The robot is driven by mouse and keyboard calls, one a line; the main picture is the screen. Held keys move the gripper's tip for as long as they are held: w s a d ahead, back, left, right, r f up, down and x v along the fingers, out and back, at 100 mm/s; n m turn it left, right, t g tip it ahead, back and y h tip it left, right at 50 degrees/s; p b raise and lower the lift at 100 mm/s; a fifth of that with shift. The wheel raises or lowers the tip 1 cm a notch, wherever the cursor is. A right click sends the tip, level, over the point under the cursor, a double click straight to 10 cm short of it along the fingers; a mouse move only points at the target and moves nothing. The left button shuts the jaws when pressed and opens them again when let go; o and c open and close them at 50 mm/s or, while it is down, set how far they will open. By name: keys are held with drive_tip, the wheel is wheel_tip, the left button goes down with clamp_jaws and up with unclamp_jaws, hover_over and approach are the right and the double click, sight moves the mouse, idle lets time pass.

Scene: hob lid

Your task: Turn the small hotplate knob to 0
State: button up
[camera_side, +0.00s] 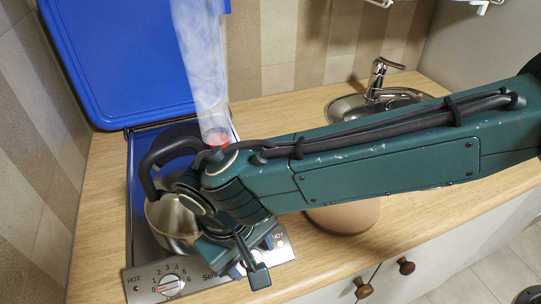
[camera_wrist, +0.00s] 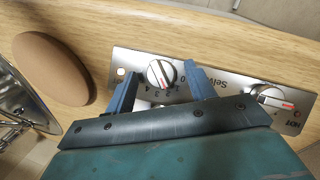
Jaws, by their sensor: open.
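The hob's silver control panel (camera_side: 208,286) has two dial knobs. In the wrist view one knob (camera_wrist: 160,73), by the numbers and an indicator lamp, sits between the spread fingers of my gripper (camera_wrist: 155,70). Its red mark points down and slightly right there; the exact number is too small to read. In the side view my gripper (camera_side: 246,268) hides most of that knob at the panel's right part. The other knob (camera_side: 170,285) is clear at the left, and it also shows in the wrist view (camera_wrist: 270,96). I cannot tell which knob is the small hotplate's. My gripper is open and empty.
A metal kettle (camera_side: 170,218) with a black handle stands on the hob, partly behind my arm. Pale steam (camera_side: 200,60) rises there. The blue lid (camera_side: 130,60) stands open. A brown round object (camera_side: 345,216) and a sink (camera_side: 345,108) are to the right.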

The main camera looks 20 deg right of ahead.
drive_tip(key=shift+d+m+y, duration=0.15)
drive_tip(key=shift+m+y, duration=0.45)
drive_tip(key=shift+m, duration=0.45)
drive_tip(key=shift+d+m+y, duration=0.1)
drive_tip(key=shift+m+y, duration=0.5)
drive_tip(key=shift+m, duration=0.45)
wheel_tip(320, 180, up, 14)
drive_tip(key=shift+w+f, duration=0.1)
drive_tip(key=shift+f, duration=0.05)
drive_tip(key=w+d+f+m+y, duration=0.1)
drive_tip(key=f, duration=0.1)
drive_tip(key=w+d+f+g+y, duration=0.1)
drive_tip(key=w+d+f, duration=0.1)
drive_tip(key=w+d+f+m+y, duration=0.1)
drive_tip(key=d+f, duration=0.1)
drive_tip(key=shift+w+d+f+m+g, duration=0.15)
drive_tip(key=shift+w+d+m+g, duration=0.05)
drive_tip(key=shift+d+m+g, duration=0.1)
drive_tip(key=d+m+y, duration=0.1)
drive_tip(key=m+y, duration=0.1)
drive_tip(key=s+d+m+g+y, duration=0.1)
drive_tip(key=d+y, duration=0.1)
drive_tip(key=d+m+y, duration=0.1)
drive_tip(key=m+y, duration=0.1)
drive_tip(key=shift+s+d+r+m+g+y, duration=0.25)
drive_tip(key=shift+d+m+g+y, duration=0.05)
drive_tip(key=shift+d+g, duration=0.1)
drive_tip(key=shift+a, duration=0.15)
